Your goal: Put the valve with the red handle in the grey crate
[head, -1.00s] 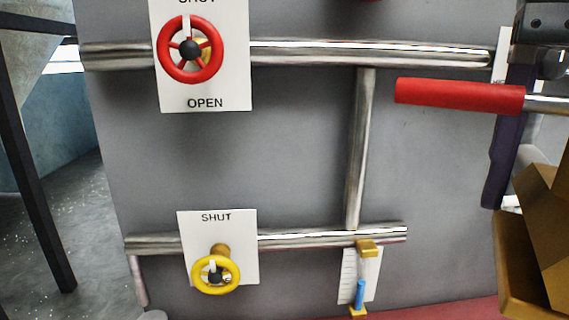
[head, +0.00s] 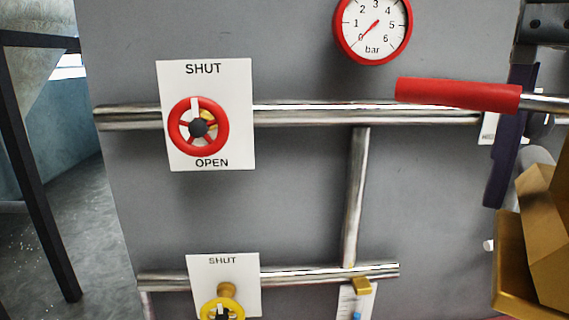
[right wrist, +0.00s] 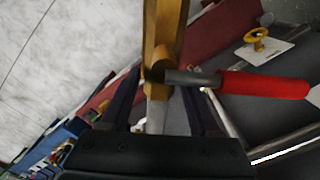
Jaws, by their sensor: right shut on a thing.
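The valve with the red handle is a brass body (head: 540,240) with a metal rod and a red grip (head: 458,94), at the right of the head view. In the right wrist view its brass body (right wrist: 163,40) stands between and beyond my fingers, and its red grip (right wrist: 265,86) points right. My right gripper (head: 502,185) is shut on this valve and holds it in front of the grey panel. The gripper's dark fingers also show in the right wrist view (right wrist: 160,98). The grey crate is not in view, nor is my left gripper.
The grey panel (head: 285,200) carries steel pipes (head: 300,114), a red handwheel (head: 198,127), a yellow handwheel (head: 222,310) and a red-rimmed gauge (head: 373,28). A dark post (head: 35,180) stands at left. Coloured objects (right wrist: 58,145) lie low left in the right wrist view.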

